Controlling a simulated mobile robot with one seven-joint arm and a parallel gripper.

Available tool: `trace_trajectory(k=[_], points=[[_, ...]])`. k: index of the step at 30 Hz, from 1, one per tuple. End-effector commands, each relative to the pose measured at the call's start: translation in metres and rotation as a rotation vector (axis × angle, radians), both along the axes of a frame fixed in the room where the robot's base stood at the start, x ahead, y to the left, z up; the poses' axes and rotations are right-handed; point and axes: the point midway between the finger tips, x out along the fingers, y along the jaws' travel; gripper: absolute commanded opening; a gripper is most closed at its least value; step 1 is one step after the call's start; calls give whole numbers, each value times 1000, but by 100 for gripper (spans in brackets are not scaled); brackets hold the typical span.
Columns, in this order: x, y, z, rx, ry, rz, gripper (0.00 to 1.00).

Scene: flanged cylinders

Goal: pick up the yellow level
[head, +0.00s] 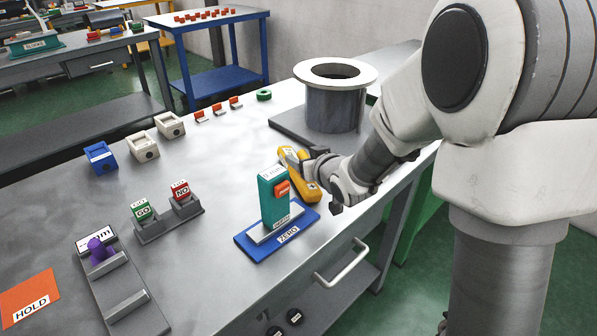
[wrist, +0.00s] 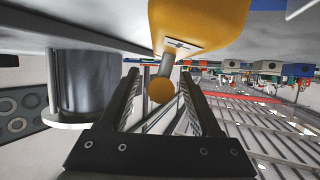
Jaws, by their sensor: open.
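The yellow level (head: 297,172) is on the steel bench, behind a teal block on a blue base, and my gripper (head: 322,178) is close beside it on the right. In the wrist view, a yellow body (wrist: 200,22), which looks like the level, fills the top middle. A short grey rod with a round orange-yellow end (wrist: 160,91) reaches from it into the space between my fingers. My gripper (wrist: 160,76) is open, with a gap on both sides of the rod. In the head view, the wrist hides part of the level.
The teal block (head: 273,200) on its blue base (head: 249,246) stands just left of my gripper. A flanged cylinder (head: 335,112) stands on a dark plate behind. GO and NO blocks (head: 143,211) sit further left. The bench's middle is fairly clear.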

Motion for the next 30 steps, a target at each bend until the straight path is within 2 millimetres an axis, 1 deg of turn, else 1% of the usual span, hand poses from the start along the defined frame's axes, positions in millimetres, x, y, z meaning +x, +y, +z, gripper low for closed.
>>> trace_trajectory(k=[5, 6, 11, 15, 16, 17, 30], points=[[0, 0, 0, 0, 0, 0, 64], [0, 0, 0, 0, 0, 0, 63], [0, 0, 0, 0, 0, 0, 34], [0, 0, 0, 0, 0, 0, 9], [0, 0, 0, 0, 0, 0, 3], [0, 0, 0, 0, 0, 0, 0], [0, 0, 0, 0, 0, 0, 0]])
